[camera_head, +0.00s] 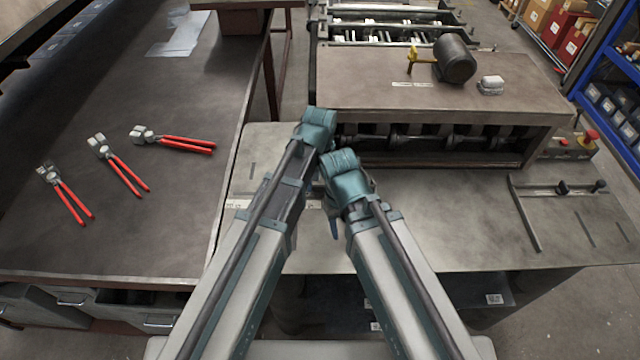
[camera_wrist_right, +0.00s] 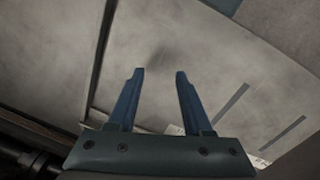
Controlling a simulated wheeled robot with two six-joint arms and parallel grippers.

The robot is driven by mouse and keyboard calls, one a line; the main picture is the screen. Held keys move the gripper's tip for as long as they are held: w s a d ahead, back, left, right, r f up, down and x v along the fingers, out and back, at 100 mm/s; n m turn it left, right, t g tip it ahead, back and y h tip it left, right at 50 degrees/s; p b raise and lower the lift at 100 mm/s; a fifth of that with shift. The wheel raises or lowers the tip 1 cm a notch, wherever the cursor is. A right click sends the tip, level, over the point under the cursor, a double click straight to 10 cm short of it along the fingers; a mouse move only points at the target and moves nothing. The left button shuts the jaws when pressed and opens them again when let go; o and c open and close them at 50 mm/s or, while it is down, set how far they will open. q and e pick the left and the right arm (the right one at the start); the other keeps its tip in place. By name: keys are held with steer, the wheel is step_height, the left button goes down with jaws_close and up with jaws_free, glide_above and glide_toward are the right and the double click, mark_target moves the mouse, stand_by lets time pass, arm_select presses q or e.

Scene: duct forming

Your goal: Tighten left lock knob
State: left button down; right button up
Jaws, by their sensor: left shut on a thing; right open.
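My left gripper (camera_head: 318,120) is at the front left corner of the machine, beside a dark upright bar (camera_head: 312,60). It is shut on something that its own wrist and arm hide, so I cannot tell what. My right gripper (camera_head: 336,215) is just below and to the right of it, over the machine's front table. In the right wrist view its two blue fingers (camera_wrist_right: 156,76) are apart with nothing between them. Two dark knobs (camera_head: 590,187) show on a guide at the table's right end. No left lock knob can be made out near my grippers.
The machine's front table (camera_head: 450,220) is mostly clear. A motor (camera_head: 455,58) sits on the machine's top. On the left workbench (camera_head: 120,230) lie three red-handled pliers (camera_head: 120,170). A red button box (camera_head: 585,140) and a blue shelf (camera_head: 612,80) stand at the right.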

mark_target(320, 187)
arm_select(q)
steer(key=shift+m, duration=0.5)
steer(key=shift+c, duration=1.2)
jaws_free()
step_height(320, 187, up, 14)
steer(key=p, duration=1.4)
arm_select(e)
step_height(320, 187, up, 14)
arm_select(q)
steer(key=shift+f, duration=0.1)
arm_select(e)
steer(key=shift+f, duration=0.15)
